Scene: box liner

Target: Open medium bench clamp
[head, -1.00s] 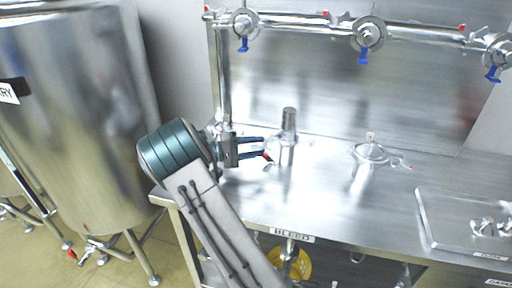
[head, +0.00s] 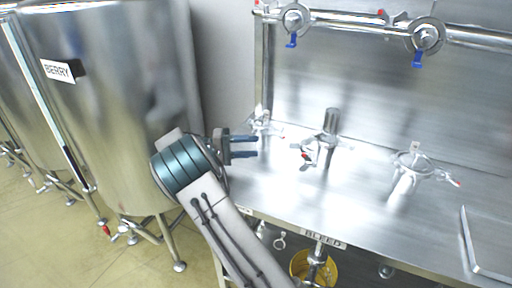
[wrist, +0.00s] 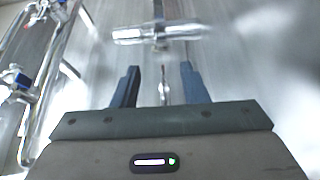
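Three metal clamps stand on the steel bench: one at the back left (head: 262,122), one in the middle (head: 318,148) beside an upright metal tube, and a wider one at the right (head: 415,165). The middle one looks like the medium clamp and has a red-tipped handle (head: 305,156); whether it is fastened is too small to tell. My gripper (head: 250,146) is left of that handle, apart from it, its blue fingers spread and empty. In the wrist view, my gripper (wrist: 160,72) shows a gap between its fingers, with a thin metal part (wrist: 163,88) seen in it, hold not visible.
A large steel tank labelled BERRY (head: 110,110) stands at the left. A pipe with blue-handled valves (head: 425,38) runs along the back wall. A tray (head: 485,250) lies on the right of the bench. A yellow bucket (head: 325,270) is below the bench front.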

